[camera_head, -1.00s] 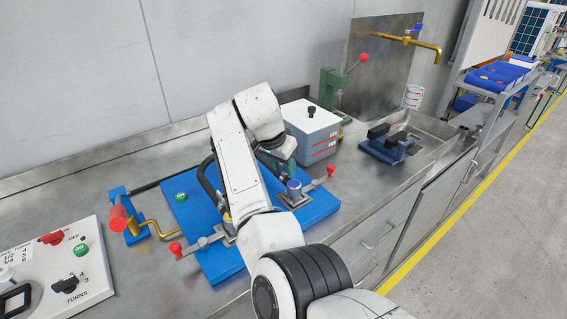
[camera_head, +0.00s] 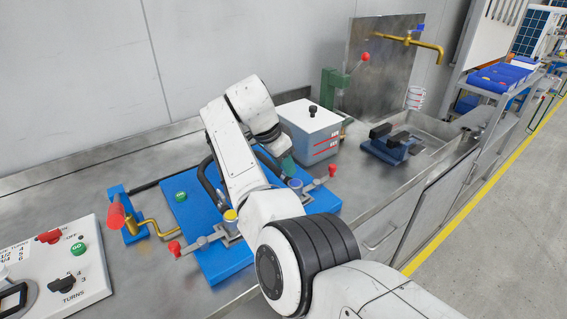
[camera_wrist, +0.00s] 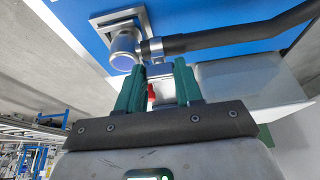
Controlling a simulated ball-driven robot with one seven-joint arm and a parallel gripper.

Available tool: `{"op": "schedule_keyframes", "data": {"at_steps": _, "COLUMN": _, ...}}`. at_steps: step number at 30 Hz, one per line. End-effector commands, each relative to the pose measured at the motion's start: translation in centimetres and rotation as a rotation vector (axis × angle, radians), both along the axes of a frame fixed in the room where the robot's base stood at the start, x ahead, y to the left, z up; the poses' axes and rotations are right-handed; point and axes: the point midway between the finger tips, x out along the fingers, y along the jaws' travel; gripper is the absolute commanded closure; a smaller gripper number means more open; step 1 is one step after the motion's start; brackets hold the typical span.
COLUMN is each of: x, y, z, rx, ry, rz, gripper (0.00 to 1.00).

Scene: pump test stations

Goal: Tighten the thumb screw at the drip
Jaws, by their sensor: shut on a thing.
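My gripper (camera_wrist: 159,88) has green fingers, which are close around a small pale grey piece beside the hose clamp (camera_wrist: 152,49). This piece looks like the thumb screw, but the fingers mostly hide it. A red bit shows between the fingers. The clamp sits on a black hose (camera_wrist: 235,38), which meets a metal fitting with a blue ring (camera_wrist: 122,55) on the blue plate (camera_wrist: 265,20). In the head view the gripper (camera_head: 286,165) is partly hidden behind my arm, just behind the blue-ringed fitting (camera_head: 295,184). I cannot make out a drip in either view.
A red-knobbed valve handle (camera_head: 331,171) sits right of the fitting. A yellow-ringed fitting (camera_head: 230,216) is at the left. A grey-blue box (camera_head: 312,132) stands behind the gripper. A control panel (camera_head: 60,265) is at lower left. Bare bench lies behind the plate.

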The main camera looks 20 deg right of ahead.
Motion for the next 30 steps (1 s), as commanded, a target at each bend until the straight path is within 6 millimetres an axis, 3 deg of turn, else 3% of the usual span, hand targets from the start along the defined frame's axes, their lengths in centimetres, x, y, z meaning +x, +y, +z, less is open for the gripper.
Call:
{"op": "schedule_keyframes", "data": {"at_steps": 3, "x": 0.1, "y": 0.0, "z": 0.1, "rx": 0.0, "ry": -0.003, "rz": 0.0, "gripper": 0.95}}
{"op": "schedule_keyframes", "data": {"at_steps": 4, "x": 0.1, "y": 0.0, "z": 0.1, "rx": 0.0, "ry": -0.003, "rz": 0.0, "gripper": 0.64}}
{"op": "schedule_keyframes", "data": {"at_steps": 12, "x": 0.0, "y": 0.0, "z": 0.1, "rx": 0.0, "ry": -0.001, "rz": 0.0, "gripper": 0.38}}
{"op": "schedule_keyframes", "data": {"at_steps": 22, "x": 0.0, "y": 0.2, "z": 0.5, "rx": 0.0, "ry": -0.001, "rz": 0.002, "gripper": 0.38}}
{"op": "schedule_keyframes", "data": {"at_steps": 30, "x": -0.5, "y": 1.9, "z": 4.7, "rx": 0.001, "ry": -0.006, "rz": 0.002, "gripper": 0.38}}
